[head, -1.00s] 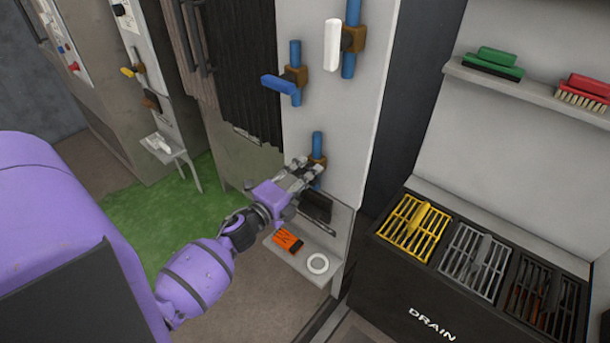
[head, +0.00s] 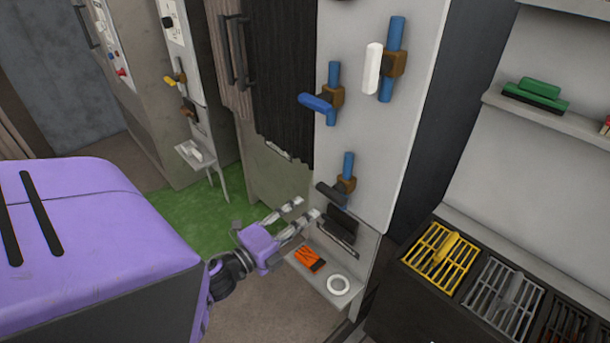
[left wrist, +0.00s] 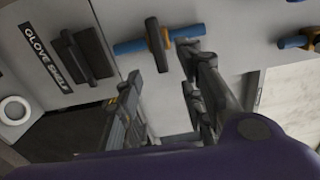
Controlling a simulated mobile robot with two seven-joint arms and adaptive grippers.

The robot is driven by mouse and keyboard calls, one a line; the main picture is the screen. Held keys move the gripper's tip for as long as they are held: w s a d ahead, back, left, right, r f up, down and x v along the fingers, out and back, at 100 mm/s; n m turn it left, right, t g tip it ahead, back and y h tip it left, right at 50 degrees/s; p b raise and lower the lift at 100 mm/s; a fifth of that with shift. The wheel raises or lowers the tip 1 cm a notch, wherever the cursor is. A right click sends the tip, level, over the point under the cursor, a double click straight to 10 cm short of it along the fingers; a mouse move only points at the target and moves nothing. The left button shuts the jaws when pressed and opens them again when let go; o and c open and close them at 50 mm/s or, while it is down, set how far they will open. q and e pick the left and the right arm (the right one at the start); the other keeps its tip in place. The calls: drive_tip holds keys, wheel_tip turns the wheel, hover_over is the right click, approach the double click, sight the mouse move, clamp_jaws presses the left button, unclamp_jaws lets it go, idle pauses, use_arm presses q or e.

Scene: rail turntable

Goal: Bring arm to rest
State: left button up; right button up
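My left gripper (head: 307,208) is open and empty, in front of the lower part of the pale panel. Its two fingers point toward the lowest valve (head: 346,184), which has a blue pipe, a brown body and a dark handle (head: 331,194). The fingertips appear apart from the handle. In the left wrist view the open gripper (left wrist: 160,62) shows its fingers spread, with the dark handle (left wrist: 156,44) and blue pipe (left wrist: 130,47) beyond the gap. My right gripper is in neither view.
Above are a blue-handled valve (head: 318,102) and a white-handled valve (head: 374,68). A small shelf below holds an orange item (head: 309,259) and a white ring (head: 338,285). The black drain unit (head: 409,262) stands at right. Green floor (head: 213,211) lies open at left.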

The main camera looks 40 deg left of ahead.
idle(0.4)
use_arm(q)
drive_tip(key=s+d+f+n+g+y+p, duration=0.3)
drive_tip(key=s+d+f+n+g, duration=0.2)
drive_tip(key=s+f+n, duration=0.7)
drive_tip(key=s+d+f+n+g+h+p, duration=0.1)
drive_tip(key=s+d+n+g+p, duration=0.3)
drive_tip(key=s+d, duration=0.9)
drive_tip(key=s+n+h, duration=0.1)
drive_tip(key=n, duration=0.1)
drive_tip(key=shift+s+f+n+p, duration=0.2)
drive_tip(key=shift+f+n+p, duration=0.1)
drive_tip(key=shift+n+p, duration=0.1)
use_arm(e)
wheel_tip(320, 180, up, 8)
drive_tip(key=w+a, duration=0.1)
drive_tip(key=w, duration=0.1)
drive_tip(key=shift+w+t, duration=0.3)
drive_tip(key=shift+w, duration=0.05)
use_arm(q)
drive_tip(key=shift+a, duration=0.1)
drive_tip(key=shift+c, duration=0.6)
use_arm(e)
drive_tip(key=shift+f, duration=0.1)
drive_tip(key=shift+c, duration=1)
use_arm(q)
drive_tip(key=shift+s+a, duration=0.1)
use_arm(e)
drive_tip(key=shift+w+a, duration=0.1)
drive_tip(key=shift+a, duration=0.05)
